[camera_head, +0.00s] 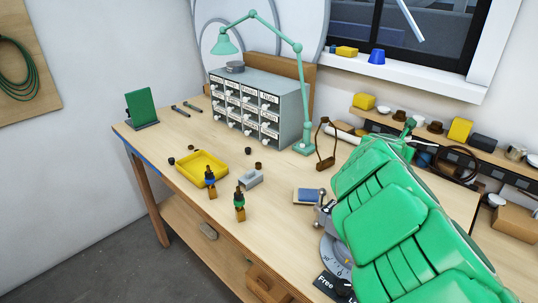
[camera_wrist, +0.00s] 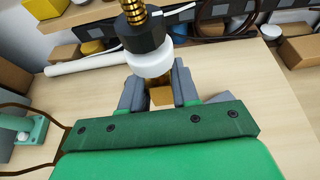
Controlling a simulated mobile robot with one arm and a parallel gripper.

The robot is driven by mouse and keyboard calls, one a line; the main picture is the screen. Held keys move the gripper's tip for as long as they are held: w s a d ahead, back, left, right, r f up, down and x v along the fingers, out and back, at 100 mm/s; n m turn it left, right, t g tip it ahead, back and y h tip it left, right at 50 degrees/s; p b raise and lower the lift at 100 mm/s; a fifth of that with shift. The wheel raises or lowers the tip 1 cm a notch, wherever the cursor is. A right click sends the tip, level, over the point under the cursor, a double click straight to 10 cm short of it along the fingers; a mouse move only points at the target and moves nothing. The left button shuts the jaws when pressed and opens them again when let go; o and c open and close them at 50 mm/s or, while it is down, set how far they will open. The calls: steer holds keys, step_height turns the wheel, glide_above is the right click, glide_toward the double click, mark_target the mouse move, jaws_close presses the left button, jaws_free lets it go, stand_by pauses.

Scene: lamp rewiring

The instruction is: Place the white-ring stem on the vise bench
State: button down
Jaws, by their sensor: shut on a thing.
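The white-ring stem (camera_wrist: 150,64) has a white ring, a black hex collar and a brass threaded end. In the wrist view my gripper (camera_wrist: 160,92) is shut on its brass lower part, with a grey finger on each side. In the head view my green arm covers the gripper and most of the stem at the right. The vise bench (camera_head: 277,206) is a light wooden workbench. A metal vise (camera_head: 324,217) stands near its front edge beside a grey dial, partly hidden by my arm.
A blue-ring stem (camera_head: 210,182) and a green-ring stem (camera_head: 240,204) stand near a yellow tray (camera_head: 222,168). A small grey block (camera_head: 251,179), a blue pad (camera_head: 308,196), a drawer cabinet (camera_head: 292,104) and a green lamp (camera_head: 303,100) are also on the bench. Bare wood shows between them.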

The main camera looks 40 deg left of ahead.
steer(key=s+a, duration=0.7)
steer(key=a, duration=0.5)
glide_above(226, 207)
step_height(226, 207, down, 2)
steer(key=shift+f, duration=5.55)
steer(key=shift+f, duration=0.1)
steer(key=c, duration=0.8)
jaws_free()
